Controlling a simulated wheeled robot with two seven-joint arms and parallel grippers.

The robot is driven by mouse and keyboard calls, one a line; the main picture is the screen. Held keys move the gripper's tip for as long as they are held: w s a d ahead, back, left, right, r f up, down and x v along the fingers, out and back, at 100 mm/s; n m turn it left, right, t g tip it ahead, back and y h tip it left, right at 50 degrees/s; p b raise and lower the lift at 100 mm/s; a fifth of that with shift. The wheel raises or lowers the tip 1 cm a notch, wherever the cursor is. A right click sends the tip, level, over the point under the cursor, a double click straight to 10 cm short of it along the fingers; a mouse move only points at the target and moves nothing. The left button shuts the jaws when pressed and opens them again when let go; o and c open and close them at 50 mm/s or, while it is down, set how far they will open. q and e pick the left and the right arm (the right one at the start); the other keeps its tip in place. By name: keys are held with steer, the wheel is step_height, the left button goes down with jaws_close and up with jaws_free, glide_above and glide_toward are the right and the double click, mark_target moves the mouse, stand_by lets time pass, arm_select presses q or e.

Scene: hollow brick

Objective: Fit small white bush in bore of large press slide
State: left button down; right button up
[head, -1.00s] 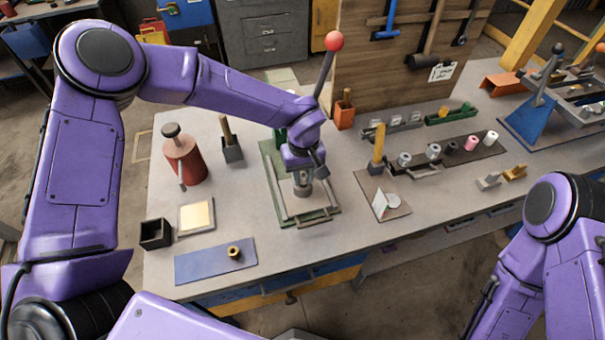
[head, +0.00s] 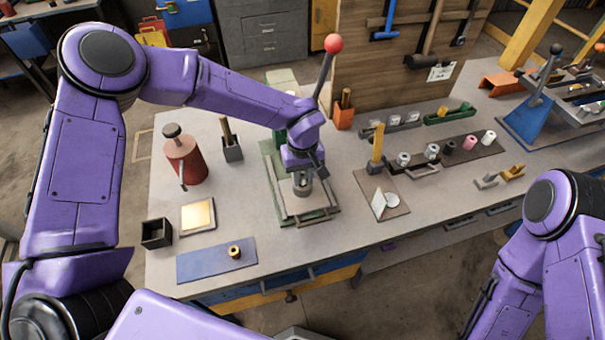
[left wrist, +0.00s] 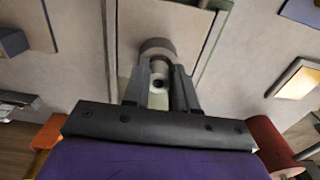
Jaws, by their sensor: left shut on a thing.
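My left gripper (head: 303,177) points down over the plate of the green-framed press (head: 325,212) on the bench. In the left wrist view its two fingers (left wrist: 161,88) are shut on a small pale bush (left wrist: 158,85) with a dark hole. A larger grey cylinder (left wrist: 157,45) stands right at the fingertips; it also shows below the gripper in the head view (head: 302,190). I cannot tell whether the bush is inside the cylinder or only over it. The gripper hides most of the press slide. My right gripper is not in view.
The press lever with a red knob (head: 333,43) rises behind the gripper. A red can (head: 185,162) and a blue mat (head: 205,262) with a brass bush (head: 235,252) lie left. Several bushes, including a white one (head: 489,138), stand on a dark strip at the right.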

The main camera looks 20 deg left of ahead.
arm_select(q)
steer(key=shift+f, duration=0.55)
